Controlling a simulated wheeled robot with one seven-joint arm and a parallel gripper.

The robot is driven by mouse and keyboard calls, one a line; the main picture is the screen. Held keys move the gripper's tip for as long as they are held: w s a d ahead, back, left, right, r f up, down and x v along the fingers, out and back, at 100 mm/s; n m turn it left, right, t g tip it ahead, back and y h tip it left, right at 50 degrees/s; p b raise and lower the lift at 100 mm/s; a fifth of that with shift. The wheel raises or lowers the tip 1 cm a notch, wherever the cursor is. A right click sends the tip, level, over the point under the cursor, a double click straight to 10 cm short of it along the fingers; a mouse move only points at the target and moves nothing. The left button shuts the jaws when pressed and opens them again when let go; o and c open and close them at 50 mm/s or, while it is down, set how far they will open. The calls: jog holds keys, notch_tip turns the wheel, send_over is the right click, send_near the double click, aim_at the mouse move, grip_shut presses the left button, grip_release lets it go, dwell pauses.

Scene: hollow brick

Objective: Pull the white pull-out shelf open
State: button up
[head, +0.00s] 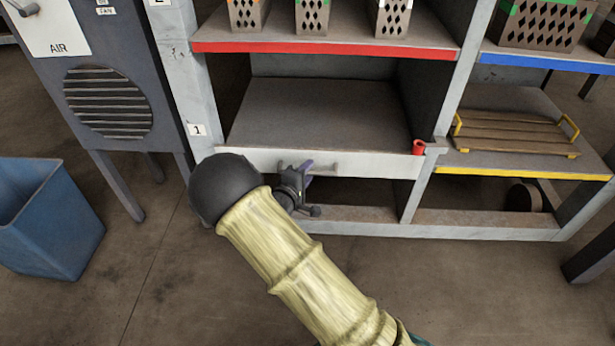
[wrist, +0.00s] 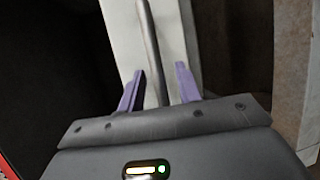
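The white pull-out shelf (head: 380,165) is in the lower middle bay of the rack, with a grey, empty top. Its white front looks about level with the rack's posts. A grey bar handle (head: 328,167) runs along the front, partly hidden by my gripper (head: 303,170). In the wrist view the handle (wrist: 151,50) lies between the two purple fingers of my gripper (wrist: 159,85), against the white front (wrist: 122,35). The fingers are apart, with a gap visible on each side of the bar.
A red cylinder (head: 419,147) stands at the shelf's right end, by the post. A yellow-handled wooden tray (head: 515,133) lies in the right bay. A blue bin (head: 45,220) and grey AIR unit (head: 110,75) are at left. The floor before the rack is clear.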

jog(key=shift+w+d, duration=0.1)
jog(key=shift+w, duration=0.15)
grip_shut()
jog(key=shift+s, duration=0.25)
